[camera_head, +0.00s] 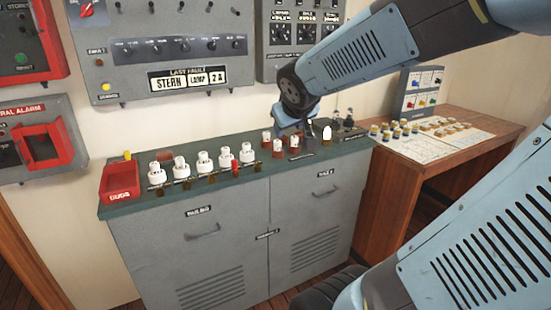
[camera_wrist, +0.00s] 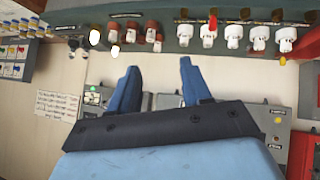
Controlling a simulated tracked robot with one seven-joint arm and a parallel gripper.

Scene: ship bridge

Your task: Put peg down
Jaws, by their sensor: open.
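My gripper (camera_head: 297,120) is above the right half of the green cabinet top (camera_head: 225,178), over a group of brown and white lamp-like pieces (camera_head: 278,150). In the wrist view my gripper (camera_wrist: 158,75) has its two blue fingers spread, with nothing between them. A small red peg-like piece (camera_head: 235,168) stands near the cabinet's front edge beside the white sockets; it also shows in the wrist view (camera_wrist: 212,20). Several small blue and yellow peg-like pieces (camera_head: 386,133) stand on the wooden table. I cannot tell which piece is the task's peg.
A row of white sockets (camera_head: 203,162) and a red bin (camera_head: 120,180) labelled DUDS occupy the cabinet's left half. A white-topped piece (camera_head: 327,135) stands right of my gripper. Wall panels (camera_head: 160,45) rise behind. The wooden table (camera_head: 490,130) holds papers and several small pieces.

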